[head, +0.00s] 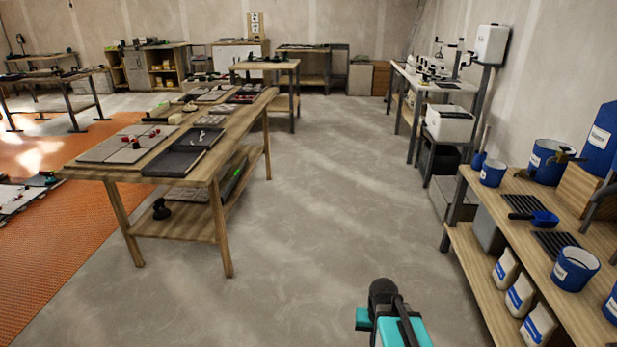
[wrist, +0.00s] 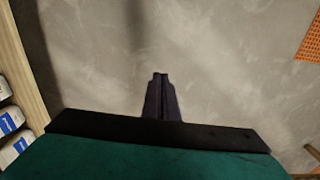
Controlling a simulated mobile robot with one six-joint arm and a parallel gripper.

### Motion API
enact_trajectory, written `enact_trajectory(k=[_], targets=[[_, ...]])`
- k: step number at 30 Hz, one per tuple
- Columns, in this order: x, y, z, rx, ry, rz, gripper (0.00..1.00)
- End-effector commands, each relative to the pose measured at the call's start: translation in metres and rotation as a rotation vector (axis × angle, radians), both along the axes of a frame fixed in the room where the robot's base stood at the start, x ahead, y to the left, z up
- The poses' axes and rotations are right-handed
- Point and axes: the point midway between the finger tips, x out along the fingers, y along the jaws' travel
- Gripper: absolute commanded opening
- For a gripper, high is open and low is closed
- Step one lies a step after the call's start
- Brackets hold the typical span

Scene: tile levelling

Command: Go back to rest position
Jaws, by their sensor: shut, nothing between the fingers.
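My gripper (wrist: 160,80) shows in the wrist view with its dark fingers together. It is shut and empty, and it points down at bare grey concrete floor. In the head view, part of my teal and black arm (head: 395,325) shows at the bottom, right of centre, over the open floor. The fingertips cannot be made out in the head view. Nothing touches the gripper.
A wooden workbench (head: 215,165) with grey tiles stands at left. A wooden shelf unit (head: 480,240) with blue buckets and white bags stands close at right. Concrete floor (head: 330,190) between them is clear. Orange matting (head: 60,240) covers the floor at far left.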

Motion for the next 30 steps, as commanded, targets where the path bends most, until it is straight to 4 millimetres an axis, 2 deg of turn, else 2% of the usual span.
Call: enact_trajectory(k=[1,5,11,17,30], targets=[[-0.008,0.011,-0.002,0.009,0.004,0.043,0.00],[-0.020,0.035,-0.007,0.030,0.008,0.150,0.00],[-0.039,0.033,-0.022,0.033,0.056,0.149,0.00],[-0.066,0.033,-0.039,0.037,0.115,0.146,0.00],[-0.162,0.032,-0.084,0.050,0.299,0.139,0.00]])
